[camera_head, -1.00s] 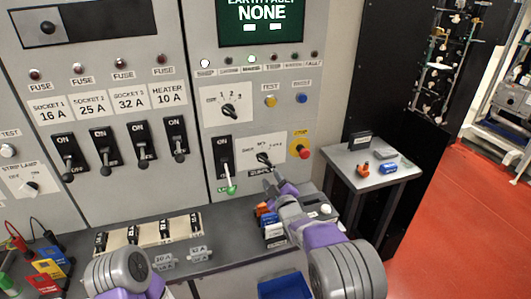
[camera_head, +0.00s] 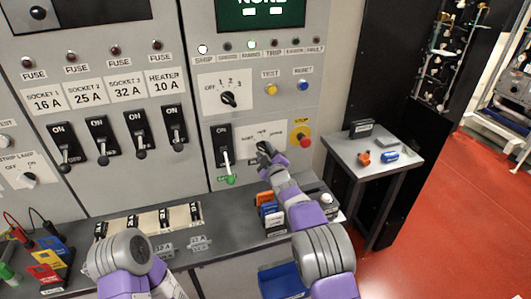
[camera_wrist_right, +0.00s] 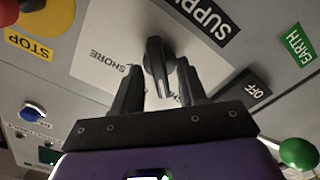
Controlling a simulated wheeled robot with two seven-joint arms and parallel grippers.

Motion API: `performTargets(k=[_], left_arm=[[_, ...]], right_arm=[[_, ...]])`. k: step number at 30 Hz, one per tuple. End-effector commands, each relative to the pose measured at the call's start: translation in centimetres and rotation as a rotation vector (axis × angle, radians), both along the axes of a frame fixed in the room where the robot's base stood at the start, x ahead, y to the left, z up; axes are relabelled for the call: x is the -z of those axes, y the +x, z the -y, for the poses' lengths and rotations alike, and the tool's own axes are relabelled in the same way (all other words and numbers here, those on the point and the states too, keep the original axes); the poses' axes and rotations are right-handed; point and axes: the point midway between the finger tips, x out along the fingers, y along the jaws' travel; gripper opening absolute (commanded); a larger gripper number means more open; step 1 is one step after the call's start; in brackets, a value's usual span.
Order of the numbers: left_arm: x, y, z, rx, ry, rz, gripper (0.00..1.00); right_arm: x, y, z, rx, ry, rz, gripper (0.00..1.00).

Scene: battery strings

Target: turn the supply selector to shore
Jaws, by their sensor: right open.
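The supply selector is a black knob on a white plate (camera_head: 270,130) low on the right-hand panel. The knob (camera_wrist_right: 157,62) shows clearly in the right wrist view, its handle running roughly up and down the picture. A SHORE mark (camera_wrist_right: 108,60) is to its left there, and a SUPPLY label (camera_wrist_right: 200,18) is above right. My right gripper (camera_head: 265,150) is at the selector and hides most of the knob in the head view. It is open, with one finger on each side of the knob in the wrist view (camera_wrist_right: 158,90). Contact cannot be told. My left gripper is out of view.
A red stop button (camera_head: 304,140) is just right of the selector. Orange and blue blocks (camera_head: 267,208) stand on the bench below. A small side table (camera_head: 385,170) is at the right.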

Motion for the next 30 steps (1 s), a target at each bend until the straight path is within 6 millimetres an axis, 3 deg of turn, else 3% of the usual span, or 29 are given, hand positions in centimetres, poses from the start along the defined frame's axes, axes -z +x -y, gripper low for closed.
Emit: performTargets(k=[9, 18, 30], left_arm=[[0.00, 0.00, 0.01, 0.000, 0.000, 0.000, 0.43], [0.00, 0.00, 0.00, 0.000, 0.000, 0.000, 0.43], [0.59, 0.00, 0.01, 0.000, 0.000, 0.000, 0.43]], right_arm=[[0.01, 0.12, -0.05, 0.000, 0.001, 0.000, 0.41], [-0.01, 0.10, -0.04, 0.000, 0.001, 0.000, 0.00], [0.04, 0.11, -0.01, 0.001, 0.050, -0.015, 0.00]])
